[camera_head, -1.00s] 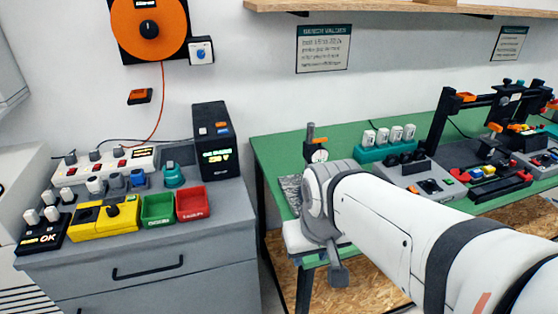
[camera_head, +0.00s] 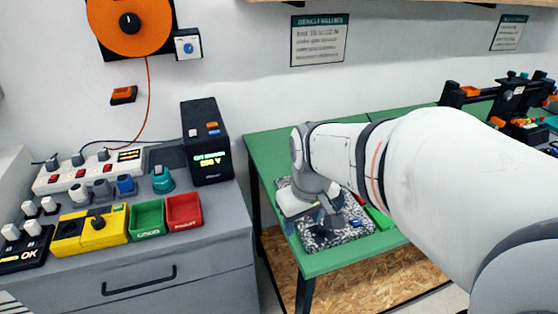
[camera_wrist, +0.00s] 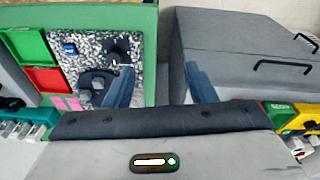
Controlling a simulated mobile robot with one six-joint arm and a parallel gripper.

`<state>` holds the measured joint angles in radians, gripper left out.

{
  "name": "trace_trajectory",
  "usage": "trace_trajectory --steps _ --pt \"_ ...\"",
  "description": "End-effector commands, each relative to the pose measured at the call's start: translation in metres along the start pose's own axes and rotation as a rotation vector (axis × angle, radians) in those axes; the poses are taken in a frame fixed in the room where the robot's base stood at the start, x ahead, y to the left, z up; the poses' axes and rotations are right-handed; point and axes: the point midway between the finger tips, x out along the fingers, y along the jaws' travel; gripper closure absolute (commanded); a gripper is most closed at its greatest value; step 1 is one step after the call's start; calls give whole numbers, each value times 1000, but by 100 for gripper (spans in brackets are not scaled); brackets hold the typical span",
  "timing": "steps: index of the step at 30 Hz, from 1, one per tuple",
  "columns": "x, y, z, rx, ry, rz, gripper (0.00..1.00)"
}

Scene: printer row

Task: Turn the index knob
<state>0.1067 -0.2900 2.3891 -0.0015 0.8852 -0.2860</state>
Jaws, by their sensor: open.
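No label reading "index" is legible, so I cannot tell which knob is the index knob. In the wrist view, a speckled plate (camera_wrist: 86,40) carries a black round part with a grey piece (camera_wrist: 97,84), another black part (camera_wrist: 118,46) and a small blue part (camera_wrist: 69,48). The plate (camera_head: 350,229) lies on the green bench in the head view, partly hidden by my arm. My gripper (camera_head: 313,222) is above its left front area. In the wrist view my gripper (camera_wrist: 162,84) is open and empty, its left finger beside the black round part.
A grey cabinet (camera_head: 190,262) stands left of the green bench (camera_head: 262,150), with a gap between them. On it are a yellow box with a black knob (camera_head: 97,222), green (camera_head: 147,219) and red (camera_head: 184,211) trays, and a black display unit (camera_head: 206,142).

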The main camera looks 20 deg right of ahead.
Motion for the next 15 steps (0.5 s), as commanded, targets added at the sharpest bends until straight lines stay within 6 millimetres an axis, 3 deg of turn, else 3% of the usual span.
trace_trajectory --steps 3,9,15 --pt "17 34 -23 -99 -60 -13 49" --pt "48 81 -44 -253 -121 -49 49" --pt "66 102 -49 -324 -142 -69 49"
